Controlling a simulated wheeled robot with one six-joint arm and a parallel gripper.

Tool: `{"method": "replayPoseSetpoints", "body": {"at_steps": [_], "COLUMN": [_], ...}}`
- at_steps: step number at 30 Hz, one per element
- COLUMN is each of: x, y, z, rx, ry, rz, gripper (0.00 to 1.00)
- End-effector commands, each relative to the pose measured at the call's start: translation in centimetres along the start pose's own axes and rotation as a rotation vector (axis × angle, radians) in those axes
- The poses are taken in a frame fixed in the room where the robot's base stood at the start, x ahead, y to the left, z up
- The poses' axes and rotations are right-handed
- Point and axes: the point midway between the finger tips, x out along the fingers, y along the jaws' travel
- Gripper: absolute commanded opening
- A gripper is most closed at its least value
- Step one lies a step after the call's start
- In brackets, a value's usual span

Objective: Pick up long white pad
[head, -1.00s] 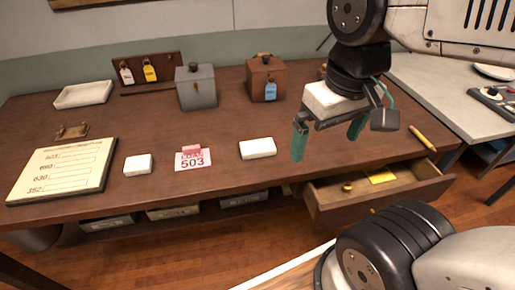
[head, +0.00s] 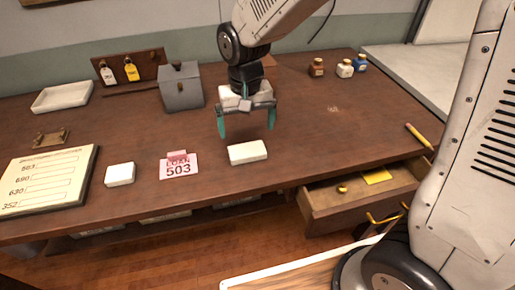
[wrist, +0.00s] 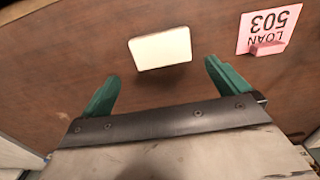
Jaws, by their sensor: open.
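The long white pad (head: 248,153) lies flat on the brown desk, near its front edge and right of the pink 503 card. It also shows in the wrist view (wrist: 160,49), ahead of the fingertips and between their lines. My gripper (head: 246,134) has two green fingers spread apart, with nothing between them. It hangs above the desk, just behind and above the pad in the head view, and does not touch it. A shorter, squarer white pad (head: 120,174) lies further left, beyond the pink card.
The pink card (head: 179,166) lies close left of the pad. A grey box (head: 181,88) stands behind, left of my gripper. An open drawer (head: 325,200) juts out at the front right. Small bottles (head: 345,69) stand at the back right. The desk right of the pad is clear.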

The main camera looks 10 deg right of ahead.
Motion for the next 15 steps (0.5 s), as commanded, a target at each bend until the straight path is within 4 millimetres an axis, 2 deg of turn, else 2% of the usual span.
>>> {"method": "replayPoseSetpoints", "body": {"at_steps": [15], "x": [6.7], "y": [0.0], "z": [0.2], "rx": [0.006], "ry": [-0.007], "rz": [0.003], "gripper": [1.0]}}
